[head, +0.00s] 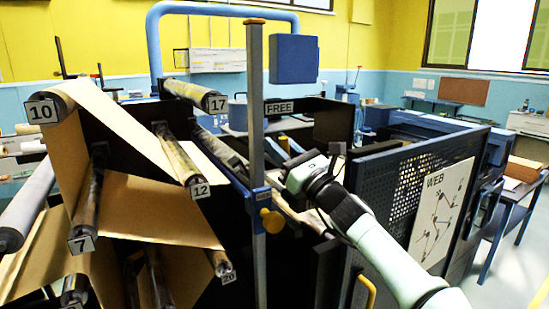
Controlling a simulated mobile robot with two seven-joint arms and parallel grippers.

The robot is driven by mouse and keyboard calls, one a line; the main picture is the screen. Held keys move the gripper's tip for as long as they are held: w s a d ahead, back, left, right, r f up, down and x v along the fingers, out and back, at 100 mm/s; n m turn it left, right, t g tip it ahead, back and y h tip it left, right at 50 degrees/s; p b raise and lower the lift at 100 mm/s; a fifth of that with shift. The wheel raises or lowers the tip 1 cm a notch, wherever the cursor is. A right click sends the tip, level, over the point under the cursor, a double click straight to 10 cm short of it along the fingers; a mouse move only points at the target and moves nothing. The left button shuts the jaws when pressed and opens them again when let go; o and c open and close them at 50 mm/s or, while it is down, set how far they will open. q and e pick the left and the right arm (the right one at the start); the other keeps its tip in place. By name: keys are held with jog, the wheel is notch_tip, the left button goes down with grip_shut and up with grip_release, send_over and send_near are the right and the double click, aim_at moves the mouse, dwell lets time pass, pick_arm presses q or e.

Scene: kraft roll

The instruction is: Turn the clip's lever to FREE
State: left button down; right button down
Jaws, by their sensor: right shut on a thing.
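The FREE sign (279,107) is a dark plate with white letters in the middle of the head view, behind the grey upright post. My right gripper (292,160) is below and slightly right of the sign, with its arm coming in from the lower right. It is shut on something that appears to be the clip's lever. The lever and the clip are largely hidden by the gripper and wrist, so I cannot tell the lever's angle. My left gripper is not in view.
The grey post (256,100) carries a blue clamp with a yellow knob (271,220), close left of my right gripper. Brown kraft web (130,200) runs over numbered rollers at left. A perforated blue guard with a WEB diagram (440,212) stands to the right, beside my forearm.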

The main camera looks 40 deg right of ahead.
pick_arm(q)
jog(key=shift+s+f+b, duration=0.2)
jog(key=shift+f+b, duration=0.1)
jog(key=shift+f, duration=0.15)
pick_arm(e)
jog(key=shift+s+d+m+h, duration=0.1)
jog(key=shift+d+m+h, duration=0.7)
jog(key=shift+m, duration=0.4)
jog(key=shift+r+t, duration=0.1)
jog(key=shift+t, duration=0.2)
jog(key=c, duration=1)
grip_release()
jog(key=shift+o, duration=0.2)
jog(key=shift+s+f+b, duration=0.35)
jog(key=shift+s, duration=0.05)
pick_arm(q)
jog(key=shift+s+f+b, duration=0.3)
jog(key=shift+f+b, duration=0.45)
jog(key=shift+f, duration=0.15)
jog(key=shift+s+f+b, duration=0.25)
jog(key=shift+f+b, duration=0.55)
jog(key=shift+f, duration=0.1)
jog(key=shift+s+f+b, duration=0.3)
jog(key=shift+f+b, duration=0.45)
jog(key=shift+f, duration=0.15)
pick_arm(e)
jog(key=a+v, duration=0.1)
jog(key=v, duration=1.1)
jog(key=shift+s+d, duration=0.3)
jog(key=shift+d, duration=0.2)
